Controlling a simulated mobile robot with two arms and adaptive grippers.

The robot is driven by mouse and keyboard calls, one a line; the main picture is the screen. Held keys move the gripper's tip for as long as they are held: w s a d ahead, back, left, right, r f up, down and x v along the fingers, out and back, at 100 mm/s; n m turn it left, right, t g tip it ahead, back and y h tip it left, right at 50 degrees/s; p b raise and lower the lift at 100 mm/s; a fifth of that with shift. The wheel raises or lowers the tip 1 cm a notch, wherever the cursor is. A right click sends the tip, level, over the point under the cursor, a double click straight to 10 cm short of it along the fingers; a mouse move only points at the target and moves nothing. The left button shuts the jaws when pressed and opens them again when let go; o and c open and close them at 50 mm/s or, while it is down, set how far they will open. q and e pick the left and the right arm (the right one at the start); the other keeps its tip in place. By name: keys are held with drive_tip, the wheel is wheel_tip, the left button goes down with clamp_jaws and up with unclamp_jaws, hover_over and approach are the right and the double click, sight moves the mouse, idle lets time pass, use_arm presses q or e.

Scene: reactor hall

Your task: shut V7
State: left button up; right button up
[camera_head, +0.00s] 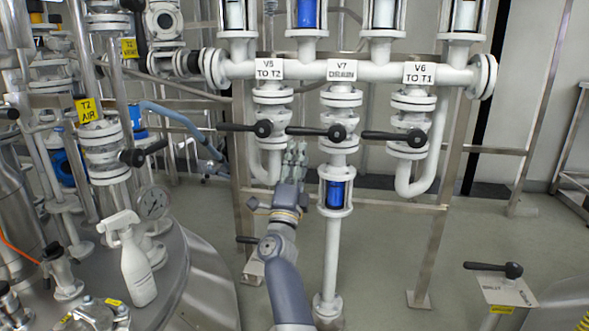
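My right gripper (294,150) points up just below the left end of this lever. I cannot tell whether it touches the lever or whether its fingers are open or shut. My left gripper is not in view.
The V5 lever (240,127) and V6 lever (390,136) also lie horizontal, on either side of V7. A blue-filled sight glass (336,193) is below V7. A steel frame (445,180) surrounds the pipes. A white spray bottle (134,262) stands on the vessel at left.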

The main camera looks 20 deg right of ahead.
drive_tip(key=shift+v, duration=1.35)
